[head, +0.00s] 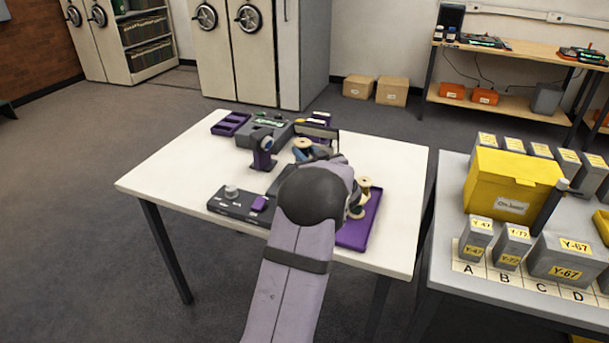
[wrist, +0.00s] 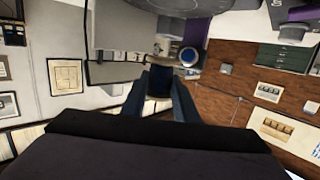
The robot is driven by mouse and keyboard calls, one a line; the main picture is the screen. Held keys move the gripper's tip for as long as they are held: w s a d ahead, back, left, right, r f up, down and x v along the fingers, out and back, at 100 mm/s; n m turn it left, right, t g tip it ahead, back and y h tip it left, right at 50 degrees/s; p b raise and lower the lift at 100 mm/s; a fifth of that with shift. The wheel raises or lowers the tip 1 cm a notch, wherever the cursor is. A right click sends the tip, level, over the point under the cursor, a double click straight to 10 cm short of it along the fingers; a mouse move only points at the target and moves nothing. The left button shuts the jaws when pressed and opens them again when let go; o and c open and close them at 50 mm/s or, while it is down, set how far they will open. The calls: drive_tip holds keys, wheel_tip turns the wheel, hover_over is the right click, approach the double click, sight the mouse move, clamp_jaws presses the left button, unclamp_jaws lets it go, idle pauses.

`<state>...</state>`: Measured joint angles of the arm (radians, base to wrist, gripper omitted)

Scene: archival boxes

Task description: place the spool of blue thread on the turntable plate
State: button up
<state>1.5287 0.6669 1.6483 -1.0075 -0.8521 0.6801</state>
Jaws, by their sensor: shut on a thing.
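A spool of blue thread (head: 302,145) with a pale wooden top shows just beyond my wrist in the head view. My gripper (head: 313,154) is shut on it. In the wrist view the dark blue thread of the spool (wrist: 160,82) sits between the two fingers of my gripper (wrist: 159,92). I cannot pick out the turntable plate for certain; my arm covers the middle of the table.
A purple stand with a round head (head: 263,150) is left of the spool. A control box (head: 243,205) lies nearer. The white table's (head: 165,180) left side is clear.

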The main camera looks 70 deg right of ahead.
drive_tip(key=shift+f, duration=3.5)
drive_tip(key=shift+f, duration=0.2)
drive_tip(key=o, duration=1)
drive_tip(key=shift+o, duration=0.2)
drive_tip(key=shift+r, duration=0.25)
drive_tip(key=b+v, duration=0.1)
drive_tip(key=v, duration=1.1)
drive_tip(key=shift+s+f, duration=0.1)
